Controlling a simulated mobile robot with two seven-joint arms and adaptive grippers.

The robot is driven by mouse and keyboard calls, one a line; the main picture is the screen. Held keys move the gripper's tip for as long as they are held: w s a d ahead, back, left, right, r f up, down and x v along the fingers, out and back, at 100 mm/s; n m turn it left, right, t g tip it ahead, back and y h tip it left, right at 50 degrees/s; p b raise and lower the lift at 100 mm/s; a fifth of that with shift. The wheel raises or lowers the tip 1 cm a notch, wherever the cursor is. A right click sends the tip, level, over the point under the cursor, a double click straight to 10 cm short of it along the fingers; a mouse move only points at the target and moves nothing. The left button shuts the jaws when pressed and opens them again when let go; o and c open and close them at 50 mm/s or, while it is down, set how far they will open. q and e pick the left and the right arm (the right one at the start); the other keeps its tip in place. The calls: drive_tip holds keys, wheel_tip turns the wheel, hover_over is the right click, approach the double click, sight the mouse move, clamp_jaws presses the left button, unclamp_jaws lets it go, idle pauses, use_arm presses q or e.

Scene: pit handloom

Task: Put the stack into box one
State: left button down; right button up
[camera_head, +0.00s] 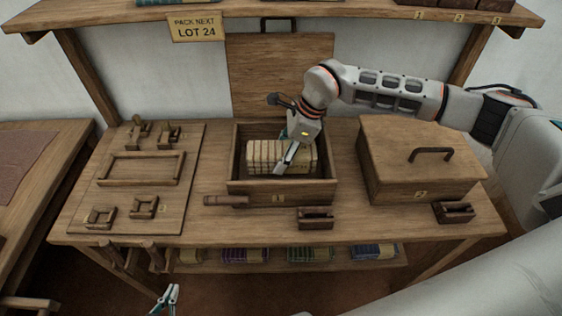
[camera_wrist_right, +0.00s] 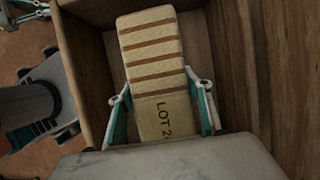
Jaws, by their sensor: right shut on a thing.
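The stack (camera_head: 265,152) is a pale bundle with brown bands, lying inside box one (camera_head: 318,196), an open wooden box marked 1. In the right wrist view the stack (camera_wrist_right: 152,50) has a label starting "LOT 2", its end hidden. My right gripper (camera_head: 286,165) reaches down into the box and is shut on the stack, with one finger on each side of it in the wrist view. Whether the stack touches the box floor is hidden. My left gripper (camera_head: 170,293) is low in front of the bench, away from the box, its fingers apart and empty.
A closed box marked 2 (camera_head: 405,170) stands right of box one. A wooden lid panel (camera_head: 262,75) leans at the back. A board with fixtures (camera_head: 165,205) is at left. A shelf below holds several coloured bundles.

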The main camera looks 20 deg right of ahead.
drive_tip(key=shift+f, duration=1.55)
drive_tip(key=o, duration=1.2)
drive_tip(key=shift+f, duration=0.1)
drive_tip(key=v, duration=1.2)
drive_tip(key=shift+s, duration=0.1)
